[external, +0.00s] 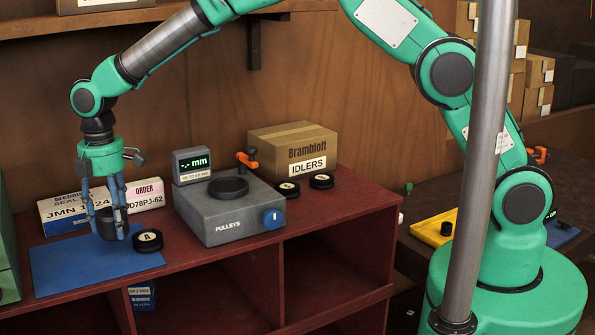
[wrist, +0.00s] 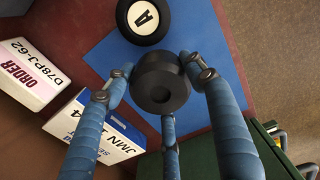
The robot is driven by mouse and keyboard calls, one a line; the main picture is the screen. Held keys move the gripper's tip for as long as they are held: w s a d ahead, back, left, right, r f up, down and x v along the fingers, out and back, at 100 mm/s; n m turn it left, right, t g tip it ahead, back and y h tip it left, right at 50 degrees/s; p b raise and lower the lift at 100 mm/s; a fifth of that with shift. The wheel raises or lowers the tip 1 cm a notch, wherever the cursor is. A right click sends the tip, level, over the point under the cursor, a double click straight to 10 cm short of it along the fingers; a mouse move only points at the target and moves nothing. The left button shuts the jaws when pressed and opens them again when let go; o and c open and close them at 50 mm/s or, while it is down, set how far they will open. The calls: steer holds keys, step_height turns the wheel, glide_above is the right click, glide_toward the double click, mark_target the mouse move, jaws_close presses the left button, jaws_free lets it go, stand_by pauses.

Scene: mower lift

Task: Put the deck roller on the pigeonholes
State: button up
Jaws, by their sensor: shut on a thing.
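The deck roller is a dark, hollow-ended cylinder (external: 107,226), and it also shows in the wrist view (wrist: 160,82). My gripper (external: 110,222) points down with its three blue fingers closed around the roller. The pigeonholes are a dark red unit (external: 340,218) with open compartments in front. A blue mat (external: 70,268) lies on the left of its top. The roller is over this mat, upright or nearly so; I cannot tell whether it touches the mat. The fingers hide part of the roller's side.
A black puck marked A (external: 148,240) lies close right of the roller. White boxes (external: 75,212) stand behind. A grey PULLEYS device (external: 230,215), two black pucks (external: 321,181) and an IDLERS carton (external: 292,150) stand farther right. The mat's front left is clear.

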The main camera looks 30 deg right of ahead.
mark_target(115, 234)
steer(key=shift+f, duration=1.75)
steer(key=shift+f, duration=0.1)
steer(key=o, duration=1.3)
steer(key=shift+o, duration=0.2)
step_height(115, 234, up, 12)
steer(key=shift+r, duration=0.1)
steer(key=shift+o, duration=0.4)
